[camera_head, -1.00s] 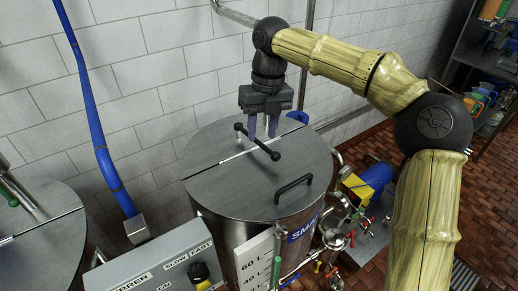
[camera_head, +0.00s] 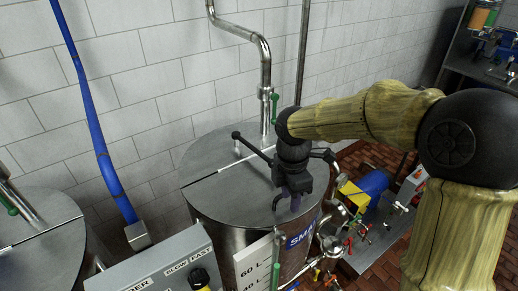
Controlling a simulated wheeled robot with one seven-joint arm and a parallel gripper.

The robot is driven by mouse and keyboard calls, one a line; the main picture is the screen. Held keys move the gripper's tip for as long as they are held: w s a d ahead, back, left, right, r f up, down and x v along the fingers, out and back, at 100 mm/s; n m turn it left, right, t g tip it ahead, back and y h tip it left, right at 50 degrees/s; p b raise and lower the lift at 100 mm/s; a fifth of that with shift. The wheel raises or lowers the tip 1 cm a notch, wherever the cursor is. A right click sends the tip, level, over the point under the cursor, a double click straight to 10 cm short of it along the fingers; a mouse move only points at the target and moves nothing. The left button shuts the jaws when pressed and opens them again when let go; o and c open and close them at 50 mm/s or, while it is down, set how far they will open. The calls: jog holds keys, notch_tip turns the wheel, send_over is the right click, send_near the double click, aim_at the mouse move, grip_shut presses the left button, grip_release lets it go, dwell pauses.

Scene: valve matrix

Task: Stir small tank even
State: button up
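The small tank (camera_head: 228,222) is a steel drum with a flat, two-part lid (camera_head: 215,160) and a blue "SM…" label, partly hidden. A black bar with a round end (camera_head: 252,146) stands on the lid's seam; my wrist hides its near end. A black lid handle (camera_head: 276,201) shows just left of the fingers, mostly hidden. I cannot tell whether the fingers touch it or how far apart they are.
A steel pipe (camera_head: 262,50) with a green lever (camera_head: 275,106) rises behind the tank. A second tank (camera_head: 40,235) is at left. A blue motor (camera_head: 374,184), valves and pipes crowd the right side.

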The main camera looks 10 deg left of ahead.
jog(key=s+d+f+m+t+b, duration=0.1)
jog(key=s+d+f+m, duration=0.2)
jog(key=d+m, duration=0.6)
jog(key=s+d+f+m+t+b, duration=0.1)
jog(key=s+d+f+m, duration=0.2)
jog(key=m, duration=1.2)
jog(key=s+d, duration=0.3)
jog(key=d, duration=0.3)
jog(key=shift+s+d+f+m+t+y, duration=0.15)
jog(key=shift+d+f+m+t+y, duration=0.15)
jog(key=shift+t, duration=0.1)
